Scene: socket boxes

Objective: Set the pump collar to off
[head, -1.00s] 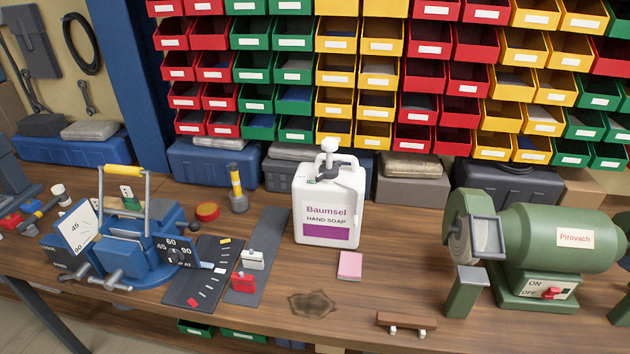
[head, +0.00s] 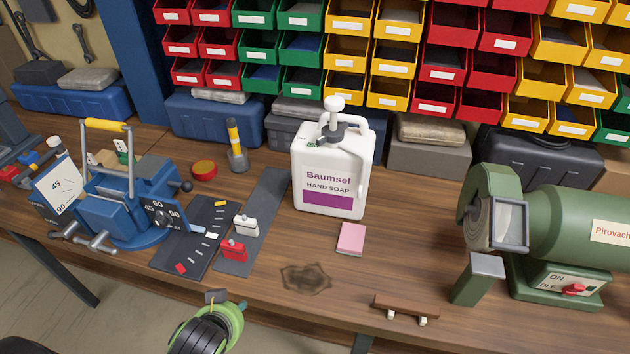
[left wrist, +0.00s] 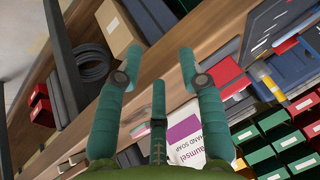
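The white soap jug (head: 333,172), labelled "Baumsel HAND SOAP", stands upright on the wooden bench. A white pump head (head: 333,104) is on top, with the dark grey pump collar (head: 331,133) around its base. There is green marking on the jug beside the collar; it is too small to read, so the collar's setting cannot be told. In the left wrist view the jug's label (left wrist: 188,138) shows partly behind the fingers. My left gripper (left wrist: 160,62) has its teal fingers spread and empty, apart from the jug. My right gripper is out of view.
A pink sponge (head: 351,238) lies in front of the jug. A blue vise-like device (head: 125,205) is left; a green grinder (head: 560,230) is right. A grey case (head: 430,170) stands behind, below stacked bins (head: 400,60).

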